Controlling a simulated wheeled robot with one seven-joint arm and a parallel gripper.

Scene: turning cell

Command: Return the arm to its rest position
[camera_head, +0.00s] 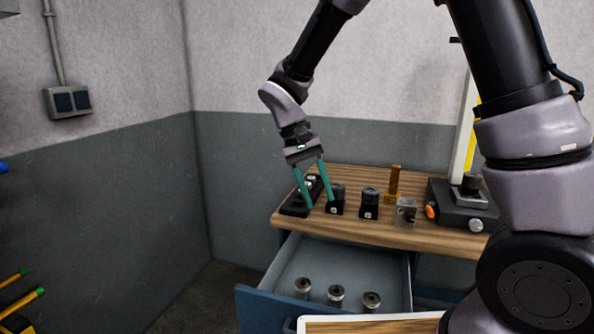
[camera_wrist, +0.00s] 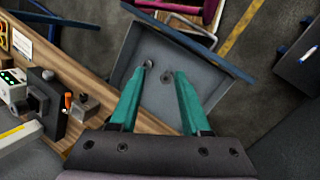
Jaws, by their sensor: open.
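My gripper (camera_head: 320,203) has two teal fingers spread apart with nothing between them. How far the fingertips are above the bench is hard to tell. In the camera_wrist view my gripper (camera_wrist: 160,72) points toward the open drawer (camera_wrist: 205,82), where two round parts show near the fingertips. My arm is stretched out over the bench from the right.
Black blocks with dark round parts (camera_head: 370,200), a brass piece (camera_head: 394,181), a grey metal block (camera_head: 405,211) and a dark device (camera_head: 456,209) stand on the bench. The blue drawer (camera_head: 262,307) below is open, holding three round metal parts (camera_head: 336,294). Walls stand behind and left.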

